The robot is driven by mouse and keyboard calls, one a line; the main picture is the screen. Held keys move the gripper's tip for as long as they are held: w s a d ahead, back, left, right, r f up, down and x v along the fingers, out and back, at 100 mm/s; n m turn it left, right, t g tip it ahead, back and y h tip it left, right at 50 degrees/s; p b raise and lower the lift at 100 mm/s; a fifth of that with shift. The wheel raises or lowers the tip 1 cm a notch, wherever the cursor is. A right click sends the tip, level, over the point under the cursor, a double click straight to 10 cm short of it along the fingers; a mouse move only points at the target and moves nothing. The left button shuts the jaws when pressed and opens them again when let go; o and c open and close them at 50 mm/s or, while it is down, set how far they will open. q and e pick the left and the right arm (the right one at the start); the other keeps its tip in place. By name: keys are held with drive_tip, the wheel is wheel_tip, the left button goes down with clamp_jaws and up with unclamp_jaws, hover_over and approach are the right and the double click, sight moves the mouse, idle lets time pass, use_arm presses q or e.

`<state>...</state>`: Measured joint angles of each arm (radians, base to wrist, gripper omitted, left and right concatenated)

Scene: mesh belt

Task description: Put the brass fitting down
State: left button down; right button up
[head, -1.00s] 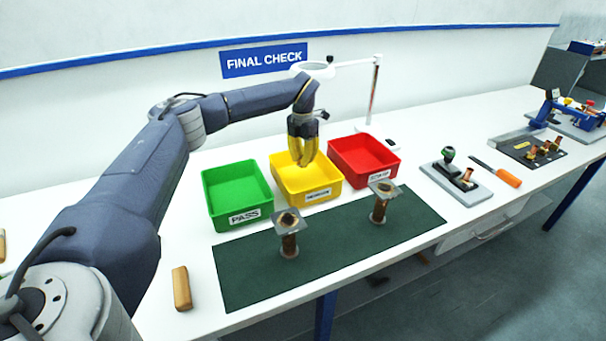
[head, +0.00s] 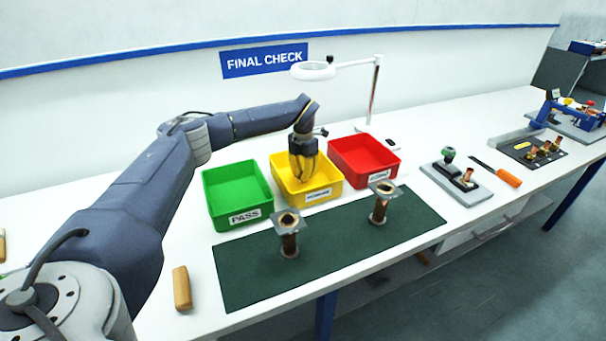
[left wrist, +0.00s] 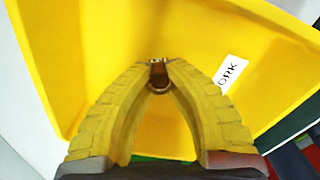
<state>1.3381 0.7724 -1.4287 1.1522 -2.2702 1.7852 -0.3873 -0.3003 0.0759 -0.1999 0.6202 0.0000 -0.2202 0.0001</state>
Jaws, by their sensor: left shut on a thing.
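My left gripper (head: 303,178) points down into the yellow bin (head: 318,195), its yellow fingertips below the rim level in the head view. In the left wrist view the fingers close on the brass fitting (left wrist: 158,76), a small brown-gold piece between the tips, with the yellow bin floor (left wrist: 160,25) behind it. I cannot tell whether the fitting touches the floor. In the head view the fingers hide the fitting. The bin's label reads partly "ORK" in the left wrist view. My right gripper does not show.
A green PASS bin (head: 238,190) stands left of the yellow bin and a red bin (head: 364,160) right of it. Two upright stands (head: 289,240) (head: 381,206) rise from the green mat (head: 330,255). A lamp (head: 313,70) stands behind.

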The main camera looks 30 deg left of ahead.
use_arm(q)
drive_tip(key=shift+f, duration=0.15)
drive_tip(key=c, duration=1.4)
unclamp_jaws()
wheel_tip(320, 180, up, 12)
